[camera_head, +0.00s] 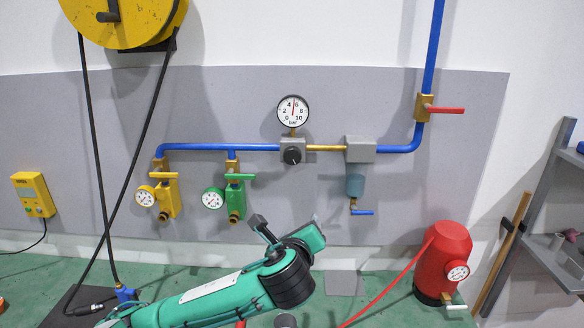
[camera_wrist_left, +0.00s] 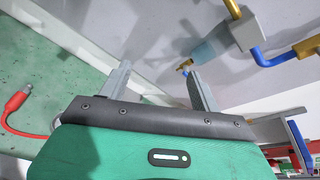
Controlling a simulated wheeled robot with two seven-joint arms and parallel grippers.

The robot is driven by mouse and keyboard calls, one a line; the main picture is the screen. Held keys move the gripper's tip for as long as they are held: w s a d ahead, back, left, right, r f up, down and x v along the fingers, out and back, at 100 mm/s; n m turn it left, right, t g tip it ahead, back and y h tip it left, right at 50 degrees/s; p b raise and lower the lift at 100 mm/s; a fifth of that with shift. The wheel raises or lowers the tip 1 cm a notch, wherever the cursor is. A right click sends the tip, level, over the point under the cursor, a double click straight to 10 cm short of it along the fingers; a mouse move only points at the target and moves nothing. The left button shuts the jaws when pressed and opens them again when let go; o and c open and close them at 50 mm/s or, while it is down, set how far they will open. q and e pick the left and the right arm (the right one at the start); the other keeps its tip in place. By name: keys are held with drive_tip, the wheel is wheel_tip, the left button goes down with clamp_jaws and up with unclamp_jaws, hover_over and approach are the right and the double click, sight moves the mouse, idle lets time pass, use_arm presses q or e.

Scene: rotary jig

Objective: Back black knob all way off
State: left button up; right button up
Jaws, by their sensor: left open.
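The black knob (camera_head: 292,156) sits on the front of the grey regulator block (camera_head: 299,143) on the wall panel, below the round pressure gauge (camera_head: 293,111), whose needle points near the top of its dial. My left gripper (camera_head: 284,222) is below the knob, apart from it, and holds nothing. In the left wrist view its two fingers (camera_wrist_left: 158,88) stand wide apart, with the wall's foot and floor beyond them. The knob does not show clearly in that view. My right gripper is in neither view.
A grey filter block with a bluish bowl (camera_head: 355,185) hangs right of the regulator. Yellow (camera_head: 165,195) and green (camera_head: 235,198) valves with gauges hang at left. A red tank (camera_head: 443,262) stands at lower right. The panel just below the knob is bare.

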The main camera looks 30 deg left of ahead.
sight(292, 157)
use_arm(q)
drive_tip(key=w+a+r+m+t+y, duration=0.2)
drive_tip(key=a+r+m+y, duration=0.15)
drive_tip(key=r, duration=0.65)
drive_tip(key=shift+h, duration=0.25)
drive_tip(key=p+x, duration=0.5)
drive_tip(key=x, duration=0.7)
drive_tip(key=shift+a+p, duration=0.15)
drive_tip(key=shift+p, duration=0.2)
drive_tip(key=shift+x, duration=0.75)
drive_tip(key=shift+f, duration=0.1)
drive_tip(key=c, duration=1)
